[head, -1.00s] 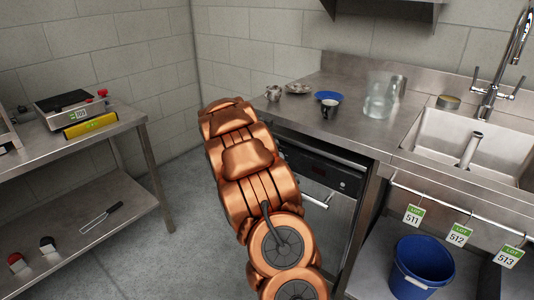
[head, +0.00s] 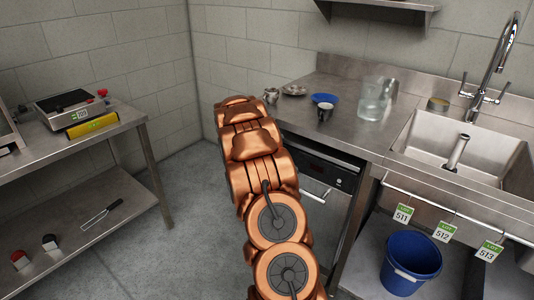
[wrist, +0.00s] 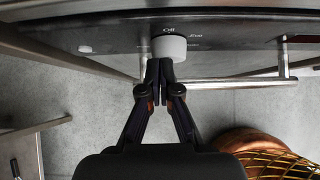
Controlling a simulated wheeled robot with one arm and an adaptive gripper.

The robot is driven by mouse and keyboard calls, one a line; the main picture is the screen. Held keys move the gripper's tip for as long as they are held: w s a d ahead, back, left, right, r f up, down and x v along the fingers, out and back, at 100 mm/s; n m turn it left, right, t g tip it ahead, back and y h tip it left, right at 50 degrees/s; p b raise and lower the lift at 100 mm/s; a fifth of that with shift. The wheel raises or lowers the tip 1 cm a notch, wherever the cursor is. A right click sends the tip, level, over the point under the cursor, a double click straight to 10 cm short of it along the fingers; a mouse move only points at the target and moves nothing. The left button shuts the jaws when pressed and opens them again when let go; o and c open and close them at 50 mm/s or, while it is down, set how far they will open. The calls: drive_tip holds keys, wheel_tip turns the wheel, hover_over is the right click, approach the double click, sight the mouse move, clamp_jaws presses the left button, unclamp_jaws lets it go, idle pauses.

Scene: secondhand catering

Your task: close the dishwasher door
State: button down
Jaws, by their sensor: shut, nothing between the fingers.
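The dishwasher (head: 322,163) stands under the steel counter, with a black control panel above a steel door (head: 331,212). The door looks upright or nearly so; my arm hides its left part, and I cannot tell whether it is fully shut. Its bar handle (head: 314,189) shows beside my arm. In the wrist view my gripper (wrist: 160,66) is shut and empty, fingertips just below the pale knob (wrist: 169,47) on the dark panel (wrist: 115,35). The handle (wrist: 225,82) runs close behind the fingers; contact cannot be told. The head view hides my gripper behind the arm.
On the counter (head: 350,135) stand a dark cup (head: 325,112), a blue bowl (head: 325,98) and a clear jug (head: 372,101). A sink (head: 470,145) is to the right, with a blue bucket (head: 410,262) below. A steel shelf table (head: 75,150) stands left; floor between is clear.

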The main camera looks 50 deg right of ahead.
drive_tip(key=a+r, duration=0.7)
drive_tip(key=a, duration=0.4)
drive_tip(key=shift+s, duration=0.2)
drive_tip(key=shift+a, duration=0.1)
drive_tip(key=s+a+r+m+g+y, duration=0.15)
drive_tip(key=s+a+m+y, duration=0.25)
drive_tip(key=s+a+m, duration=0.95)
drive_tip(key=s+a+r+m+g+y, duration=0.15)
drive_tip(key=s+a+m+y, duration=0.3)
drive_tip(key=s+a, duration=1.85)
drive_tip(key=w+a+r+p, duration=0.1)
drive_tip(key=a+r+p, duration=0.1)
drive_tip(key=r+p, duration=0.4)
drive_tip(key=w+a+r+p, duration=0.2)
drive_tip(key=a+r+p, duration=0.1)
drive_tip(key=r+p, duration=0.4)
drive_tip(key=shift+w+r+t, duration=0.25)
drive_tip(key=shift+w+t, duration=0.05)
drive_tip(key=shift+t, duration=0.1)
